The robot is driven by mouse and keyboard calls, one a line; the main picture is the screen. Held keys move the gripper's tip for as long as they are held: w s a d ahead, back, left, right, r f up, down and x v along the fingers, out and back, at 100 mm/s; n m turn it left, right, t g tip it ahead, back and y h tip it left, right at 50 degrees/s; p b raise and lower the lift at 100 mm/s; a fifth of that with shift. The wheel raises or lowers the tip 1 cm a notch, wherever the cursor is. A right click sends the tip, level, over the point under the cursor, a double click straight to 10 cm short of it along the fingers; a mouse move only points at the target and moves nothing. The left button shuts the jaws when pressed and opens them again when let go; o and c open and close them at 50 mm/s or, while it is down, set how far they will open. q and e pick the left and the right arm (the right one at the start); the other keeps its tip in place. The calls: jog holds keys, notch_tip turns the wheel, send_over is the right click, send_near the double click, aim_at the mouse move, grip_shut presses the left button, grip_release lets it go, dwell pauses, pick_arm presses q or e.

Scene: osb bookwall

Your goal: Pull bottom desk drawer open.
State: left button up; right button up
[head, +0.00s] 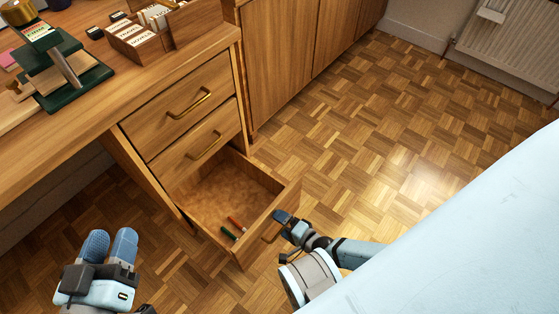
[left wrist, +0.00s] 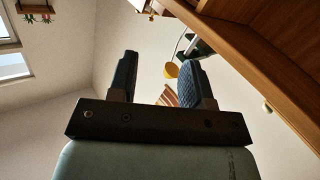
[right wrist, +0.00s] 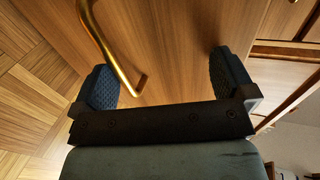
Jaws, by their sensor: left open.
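The bottom desk drawer (head: 262,228) stands pulled well out of the wooden desk, with its inside showing. A red and a green stick-like item lie in it. Its brass handle (head: 270,234) is on the front panel, partly hidden by my right gripper (head: 284,217). In the right wrist view the fingers of my right gripper (right wrist: 165,80) are wide apart, facing the wooden front. The brass handle (right wrist: 108,45) lies between them, nearer the left finger; I cannot tell whether they touch. My left gripper (head: 111,243) is open and empty, low over the floor left of the drawer.
Two closed drawers with brass handles, upper (head: 189,104) and middle (head: 205,147), sit above. The desktop holds a green press (head: 62,75) and a wooden card box (head: 137,42). Parquet floor (head: 350,130) is clear right of the drawer. A radiator (head: 510,45) stands far right.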

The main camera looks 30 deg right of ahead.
jog(key=shift+t, duration=0.7)
jog(key=r+p, duration=0.1)
jog(key=r, duration=0.3)
jog(key=w+r, duration=0.1)
jog(key=r, duration=0.4)
jog(key=r+p, duration=0.1)
jog(key=r, duration=0.4)
jog(key=shift+w+a+p, duration=0.15)
jog(key=shift+a+p, duration=0.05)
jog(key=shift+p, duration=0.15)
jog(key=c, duration=0.9)
pick_arm(q)
notch_tip(320, 180, up, 9)
jog(key=s+a+t, duration=0.1)
jog(key=t, duration=0.2)
jog(key=shift+f+n+h+p, duration=0.2)
jog(key=shift+n+h+p, duration=0.1)
jog(key=shift+p, duration=0.05)
pick_arm(e)
jog(key=shift+a+r, duration=0.1)
jog(key=shift+r, duration=0.6)
pick_arm(q)
jog(key=shift+s, duration=0.1)
